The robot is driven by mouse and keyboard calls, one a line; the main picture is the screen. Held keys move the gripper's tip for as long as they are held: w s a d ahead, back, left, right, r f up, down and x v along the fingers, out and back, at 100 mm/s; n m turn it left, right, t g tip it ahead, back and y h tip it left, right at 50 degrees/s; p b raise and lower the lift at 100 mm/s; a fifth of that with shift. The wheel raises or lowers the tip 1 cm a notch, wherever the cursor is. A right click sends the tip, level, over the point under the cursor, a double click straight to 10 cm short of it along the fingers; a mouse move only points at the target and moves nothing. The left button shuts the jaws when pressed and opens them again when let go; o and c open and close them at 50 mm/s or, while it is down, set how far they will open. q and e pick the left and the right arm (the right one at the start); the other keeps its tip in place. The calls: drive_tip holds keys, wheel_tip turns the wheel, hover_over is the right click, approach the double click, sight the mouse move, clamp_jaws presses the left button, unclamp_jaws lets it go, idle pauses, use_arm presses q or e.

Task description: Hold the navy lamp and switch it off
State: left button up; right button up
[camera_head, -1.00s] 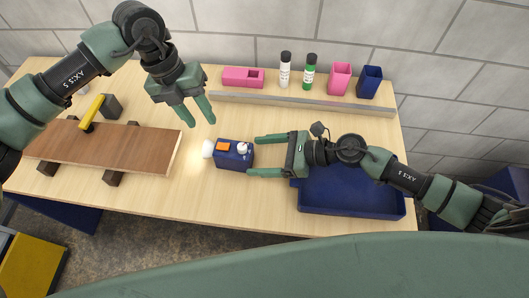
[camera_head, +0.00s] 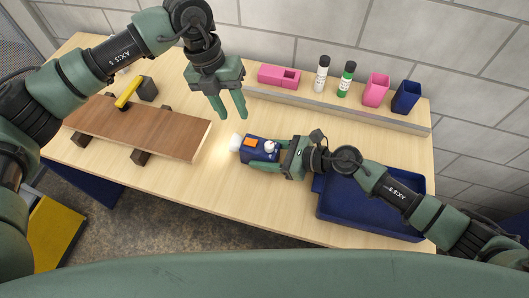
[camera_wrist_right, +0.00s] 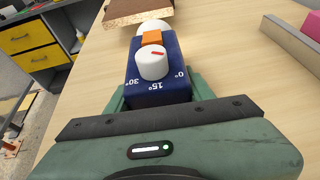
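The navy lamp (camera_head: 259,154) is a small box on the table, with an orange switch (camera_head: 251,142), a white knob (camera_head: 270,146) and a glowing white bulb (camera_head: 235,142) at its left end. Light from the bulb falls on the table. My right gripper (camera_head: 268,160) is at the lamp's right end, shut on its sides. The right wrist view shows a finger against each side of the lamp (camera_wrist_right: 160,92), the knob (camera_wrist_right: 152,63) with a red mark and angle numbers, and the orange switch (camera_wrist_right: 153,38). My left gripper (camera_head: 232,112) is open and empty, above and behind the lamp.
A navy tray (camera_head: 345,215) lies under my right arm. A grey rail (camera_head: 330,108) runs along the back, before pink and navy containers and two bottles.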

drive_tip(key=c, duration=0.5)
use_arm(q)
drive_tip(key=shift+c, duration=1.2)
use_arm(e)
drive_tip(key=shift+c, duration=1)
use_arm(q)
drive_tip(key=shift+d, duration=0.1)
clamp_jaws()
drive_tip(key=s+d+r+m+t+y, duration=0.2)
drive_tip(key=d+r+m+y, duration=0.3)
drive_tip(key=m, duration=1.5)
drive_tip(key=shift+s+d+r, duration=0.35)
drive_tip(key=shift+d+r, duration=0.2)
drive_tip(key=shift+d, duration=0.3)
